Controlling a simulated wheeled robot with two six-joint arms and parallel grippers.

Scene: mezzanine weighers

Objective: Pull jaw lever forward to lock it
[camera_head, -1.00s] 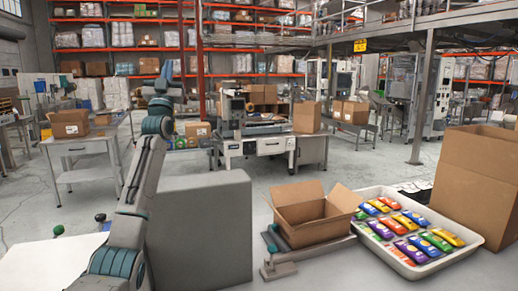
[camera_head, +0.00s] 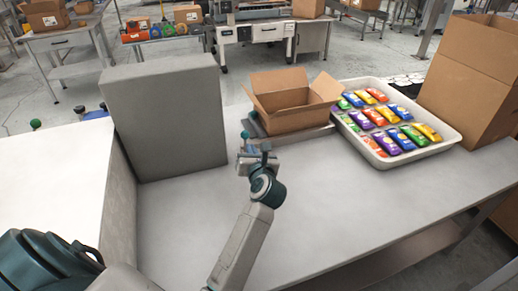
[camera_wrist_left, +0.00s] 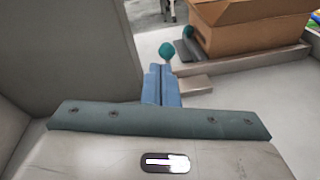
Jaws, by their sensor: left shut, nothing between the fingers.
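The jaw lever shows as a teal ball knob (camera_head: 245,134) at the near left end of the grey jaw fixture, beside the open cardboard box (camera_head: 290,117). In the left wrist view the knob (camera_wrist_left: 166,51) sits just beyond my blue fingertips. My left gripper (camera_head: 264,151) is shut and empty, close to the near end of the fixture. In the wrist view its closed fingers (camera_wrist_left: 161,84) point at the knob, and I cannot tell whether they touch it. The fingers hide the lever's stem. My right gripper is not in view.
A tall grey block (camera_head: 170,115) stands left of the fixture. A white tray (camera_head: 455,137) of colourful packets lies right of the box, with a larger carton (camera_head: 470,75) beside it. The grey table (camera_head: 330,200) is clear in front.

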